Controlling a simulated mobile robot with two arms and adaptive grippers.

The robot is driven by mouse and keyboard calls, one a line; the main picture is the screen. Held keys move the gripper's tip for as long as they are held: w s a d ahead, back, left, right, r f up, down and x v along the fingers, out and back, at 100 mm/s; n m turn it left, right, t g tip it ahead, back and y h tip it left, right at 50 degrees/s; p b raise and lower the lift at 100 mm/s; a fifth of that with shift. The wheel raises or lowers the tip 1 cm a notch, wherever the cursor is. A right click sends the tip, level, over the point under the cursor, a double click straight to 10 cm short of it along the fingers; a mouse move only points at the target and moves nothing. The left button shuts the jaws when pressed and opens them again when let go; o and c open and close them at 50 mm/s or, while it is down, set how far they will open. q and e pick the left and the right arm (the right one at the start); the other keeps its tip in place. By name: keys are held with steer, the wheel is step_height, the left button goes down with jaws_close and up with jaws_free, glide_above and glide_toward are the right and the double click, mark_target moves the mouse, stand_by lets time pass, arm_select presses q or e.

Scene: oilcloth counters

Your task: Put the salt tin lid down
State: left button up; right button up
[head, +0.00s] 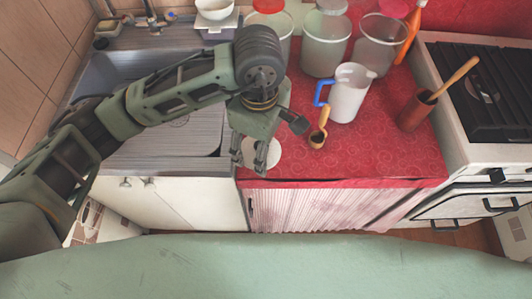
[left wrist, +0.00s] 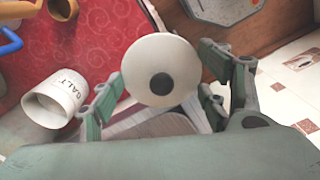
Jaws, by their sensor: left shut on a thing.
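The salt tin lid, a round cream disc with a dark knob, is between the fingers of my left gripper in the left wrist view (left wrist: 178,53). The fingers (left wrist: 160,90) are at opposite sides of its rim, shut on it. In the head view the pale lid (head: 274,154) shows partly behind my left gripper (head: 252,168), over the front left edge of the red counter (head: 385,155). The white salt tin (left wrist: 55,102), lettered SALT, shows in the left wrist view; in the head view my arm seems to hide it. My right gripper is not in view.
Clear containers (head: 325,50) stand behind. A brown pot (head: 415,112) is near the stove (head: 480,85). The counter's front right is clear. A sink (head: 110,80) lies left.

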arm_select(q)
steer(key=s+d+f+n, duration=0.2)
steer(key=d+n, duration=0.3)
steer(key=d, duration=0.2)
steer(key=w+a+f, duration=0.2)
steer(key=w, duration=0.1)
steer(key=w+a+f+p, duration=0.1)
steer(key=w+f, duration=0.1)
steer(key=w, duration=0.1)
steer(key=w+a+f+p, duration=0.1)
steer(key=w+a+f, duration=0.1)
steer(key=w, duration=0.1)
steer(key=shift+w+a+f, duration=0.25)
steer(key=shift+w+a, duration=0.05)
steer(key=shift+w+f, duration=0.1)
steer(key=shift+f, duration=0.1)
step_height(320, 180, down, 3)
steer(key=shift+f+p, duration=0.15)
steer(key=shift+p, duration=0.4)
steer(key=shift+f, duration=0.25)
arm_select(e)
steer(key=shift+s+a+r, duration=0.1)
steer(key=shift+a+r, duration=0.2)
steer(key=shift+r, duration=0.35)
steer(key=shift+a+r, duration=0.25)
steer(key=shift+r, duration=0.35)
